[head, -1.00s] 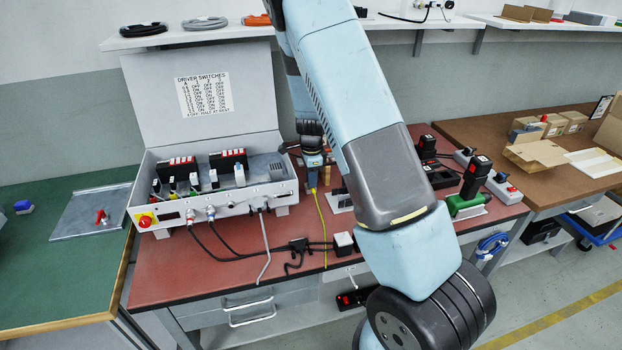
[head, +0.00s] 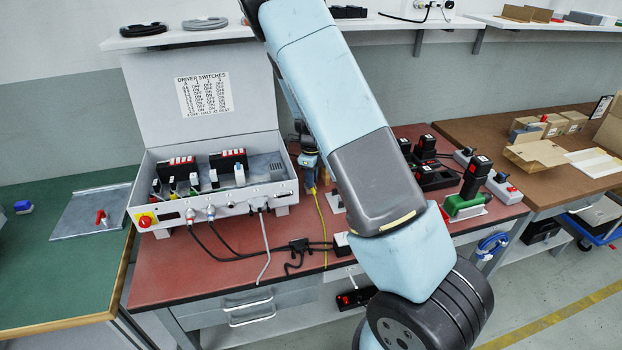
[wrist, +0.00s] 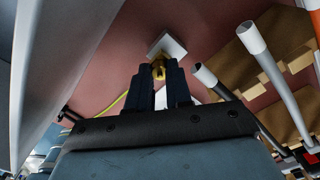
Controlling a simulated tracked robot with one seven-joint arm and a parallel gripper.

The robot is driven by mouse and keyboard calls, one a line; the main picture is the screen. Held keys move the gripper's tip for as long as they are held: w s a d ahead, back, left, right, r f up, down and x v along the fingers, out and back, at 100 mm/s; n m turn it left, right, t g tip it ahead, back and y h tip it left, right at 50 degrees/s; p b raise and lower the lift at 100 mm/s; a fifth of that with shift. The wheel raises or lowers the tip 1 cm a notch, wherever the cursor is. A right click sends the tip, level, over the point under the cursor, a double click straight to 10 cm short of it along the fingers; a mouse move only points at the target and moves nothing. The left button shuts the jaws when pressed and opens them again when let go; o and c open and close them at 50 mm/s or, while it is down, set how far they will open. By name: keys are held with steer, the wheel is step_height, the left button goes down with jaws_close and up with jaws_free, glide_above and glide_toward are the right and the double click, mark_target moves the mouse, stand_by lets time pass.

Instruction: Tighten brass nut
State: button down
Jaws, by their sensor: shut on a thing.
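My gripper (wrist: 159,76) is shut on a small brass-coloured piece, the brass nut (wrist: 158,69), which shows between its two dark fingertips in the wrist view. Behind the nut is a pale square plate or block (wrist: 172,45); whether they touch cannot be told. A yellow cable (wrist: 113,105) passes left of the fingers. In the head view my gripper (head: 311,183) is low over the red bench, just right of the grey switch box, with the yellow cable (head: 321,222) running forward from beneath it. The nut is too small to make out there.
The open grey switch box (head: 222,205) stands close on the left, with black and grey cables at its front. In the wrist view, grey tubes (wrist: 262,50) rise close on the right.

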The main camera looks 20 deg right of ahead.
steer(key=shift+w+r, duration=0.1)
steer(key=shift+w, duration=0.1)
steer(key=c, duration=1)
jaws_free()
steer(key=shift+s, duration=0.1)
steer(key=shift+c, duration=0.2)
step_height(320, 180, up, 14)
steer(key=shift+f, duration=0.25)
